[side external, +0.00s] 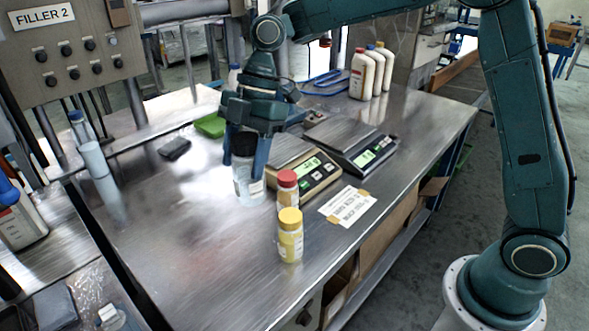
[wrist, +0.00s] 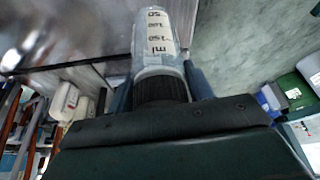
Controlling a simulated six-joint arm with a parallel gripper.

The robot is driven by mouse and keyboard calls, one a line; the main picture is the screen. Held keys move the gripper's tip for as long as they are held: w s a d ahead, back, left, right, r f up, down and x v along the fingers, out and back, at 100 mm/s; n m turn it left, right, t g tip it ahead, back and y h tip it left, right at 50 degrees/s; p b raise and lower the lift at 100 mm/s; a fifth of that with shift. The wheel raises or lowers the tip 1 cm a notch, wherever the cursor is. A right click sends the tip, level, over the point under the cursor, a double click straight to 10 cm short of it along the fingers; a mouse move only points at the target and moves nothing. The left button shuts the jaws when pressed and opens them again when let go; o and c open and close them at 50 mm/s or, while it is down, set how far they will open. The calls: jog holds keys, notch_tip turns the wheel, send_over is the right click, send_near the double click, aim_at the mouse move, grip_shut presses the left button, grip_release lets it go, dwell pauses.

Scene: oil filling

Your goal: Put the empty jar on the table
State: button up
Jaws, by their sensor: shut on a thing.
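My gripper (side external: 247,150) is shut on a clear jar (side external: 250,190) with a dark top, its fingers on either side of the upper part. The jar is upright at the metal table (side external: 190,245), in front of the left scale; I cannot tell whether its base touches the surface. In the wrist view the jar (wrist: 155,35) shows printed volume marks and a black ribbed cap (wrist: 160,90) between the fingers. The jar looks clear, but its contents are hard to make out.
A red-capped jar (side external: 287,190) and a yellow-capped jar (side external: 290,236) stand close on the right. White bottles (side external: 362,75) stand at the back. The table's front left is clear.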

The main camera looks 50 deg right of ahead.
jog(key=s+a+n+g, duration=0.1)
jog(key=s+a+n, duration=0.2)
jog(key=s, duration=0.3)
notch_tip(320, 180, down, 20)
dwell(1.0)
jog(key=shift+d, duration=0.1)
jog(key=o, duration=0.9)
jog(key=shift+o, duration=0.2)
jog(key=shift+r, duration=0.1)
jog(key=v, duration=1.2)
jog(key=shift+r, duration=0.1)
